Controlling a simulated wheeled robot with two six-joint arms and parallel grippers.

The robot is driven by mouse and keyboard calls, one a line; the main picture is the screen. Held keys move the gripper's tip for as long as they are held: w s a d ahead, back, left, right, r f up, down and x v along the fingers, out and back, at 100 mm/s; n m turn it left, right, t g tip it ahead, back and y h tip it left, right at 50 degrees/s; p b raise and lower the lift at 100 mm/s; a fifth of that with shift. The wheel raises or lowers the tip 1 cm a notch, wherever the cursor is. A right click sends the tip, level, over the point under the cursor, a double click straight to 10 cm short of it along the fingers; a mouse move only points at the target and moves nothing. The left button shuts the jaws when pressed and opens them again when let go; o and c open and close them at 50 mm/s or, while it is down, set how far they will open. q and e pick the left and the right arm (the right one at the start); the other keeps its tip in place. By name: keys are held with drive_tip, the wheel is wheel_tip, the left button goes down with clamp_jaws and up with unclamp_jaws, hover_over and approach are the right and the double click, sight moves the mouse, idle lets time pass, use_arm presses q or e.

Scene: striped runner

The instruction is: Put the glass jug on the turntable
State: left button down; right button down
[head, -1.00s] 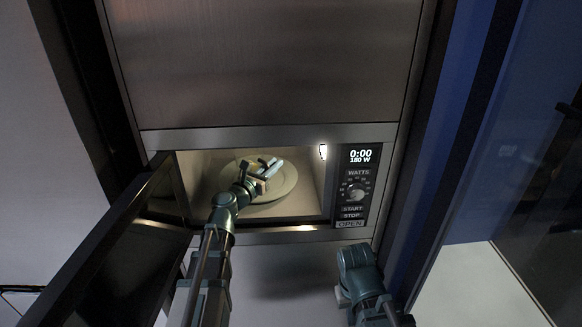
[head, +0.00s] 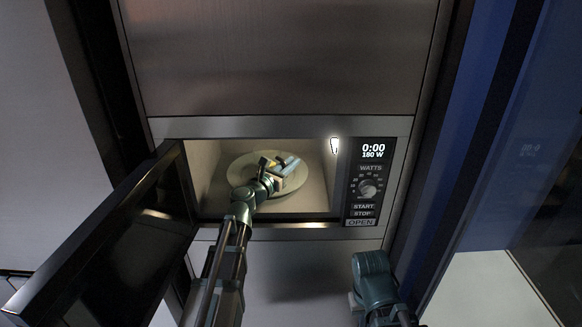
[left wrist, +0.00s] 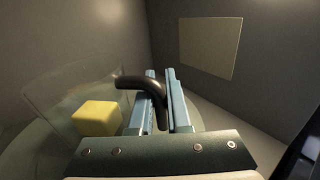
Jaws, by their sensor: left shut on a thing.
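My left gripper (head: 283,167) is inside the open microwave, over the pale round turntable (head: 240,172). In the left wrist view its two blue fingers (left wrist: 162,100) are shut on the dark curved handle of the glass jug (left wrist: 65,85). The jug's clear body shows faintly left of the fingers, with a yellow block (left wrist: 97,118) seen in or through it. In the head view the jug is hard to make out behind the gripper. I cannot tell whether its base touches the turntable. Only part of my right arm shows at the lower right, outside the microwave; its fingers are unclear.
The microwave door (head: 115,240) stands open on the left, beside my left arm. The control panel (head: 368,185) on the right reads 0:00 and 180 W. The cavity's side walls and front frame lie close around the left arm.

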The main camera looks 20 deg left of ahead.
use_arm(q)
drive_tip(key=shift+f, duration=0.2)
drive_tip(key=c, duration=0.9)
unclamp_jaws()
drive_tip(key=shift+r, duration=0.1)
drive_tip(key=shift+r, duration=0.2)
drive_tip(key=v, duration=1.2)
drive_tip(key=shift+s, duration=0.1)
